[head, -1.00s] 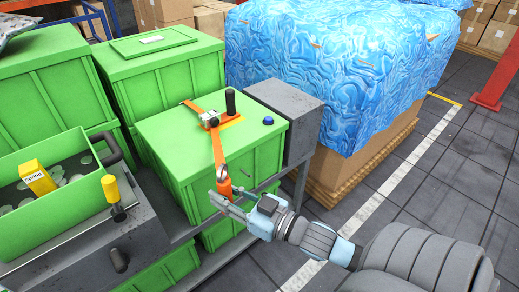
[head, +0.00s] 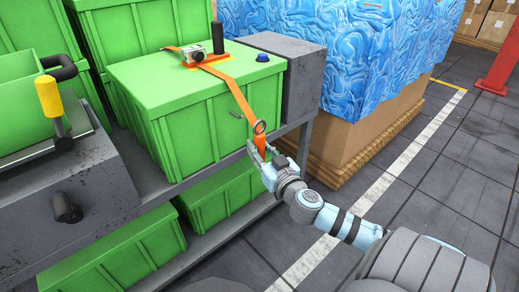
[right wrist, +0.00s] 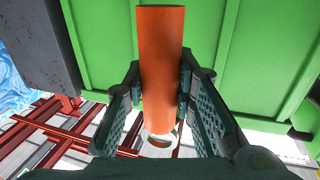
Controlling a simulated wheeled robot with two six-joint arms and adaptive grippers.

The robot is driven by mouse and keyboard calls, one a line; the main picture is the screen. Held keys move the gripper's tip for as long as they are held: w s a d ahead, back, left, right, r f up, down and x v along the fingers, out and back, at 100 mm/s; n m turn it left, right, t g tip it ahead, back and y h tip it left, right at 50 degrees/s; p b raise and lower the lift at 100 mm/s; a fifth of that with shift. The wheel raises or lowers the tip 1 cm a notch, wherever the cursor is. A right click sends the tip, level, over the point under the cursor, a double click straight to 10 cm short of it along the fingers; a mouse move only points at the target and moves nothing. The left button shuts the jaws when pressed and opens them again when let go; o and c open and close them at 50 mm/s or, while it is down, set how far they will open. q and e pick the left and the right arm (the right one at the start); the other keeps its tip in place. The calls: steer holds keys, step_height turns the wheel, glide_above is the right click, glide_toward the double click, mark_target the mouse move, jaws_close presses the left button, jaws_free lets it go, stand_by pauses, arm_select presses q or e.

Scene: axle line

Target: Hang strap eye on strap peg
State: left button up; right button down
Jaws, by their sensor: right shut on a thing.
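An orange strap (head: 238,92) runs from a metal ratchet buckle (head: 196,56) on the green crate's lid, down over its front edge. My right gripper (head: 258,152) is shut on this piece in front of the crate; the right wrist view shows the orange piece (right wrist: 161,70) between both fingers (right wrist: 160,100). My left gripper is out of view.
The green crate (head: 190,125) stands on a grey rack (head: 165,188) beside a dark grey block (head: 287,75). A black post (head: 217,37) and blue button (head: 263,58) are on top. A blue-wrapped pallet (head: 350,60) stands behind right.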

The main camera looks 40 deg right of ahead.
glide_toward(234, 131)
steer(key=shift+w+d, duration=0.75)
steer(key=shift+d, duration=0.25)
steer(key=shift+w+r, duration=0.15)
steer(key=shift+w, duration=2.05)
steer(key=shift+w+f+b, duration=0.25)
steer(key=shift+f+b, duration=0.05)
steer(key=shift+b, duration=0.05)
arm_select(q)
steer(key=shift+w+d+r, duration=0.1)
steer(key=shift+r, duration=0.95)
arm_select(e)
steer(key=shift+r, duration=0.1)
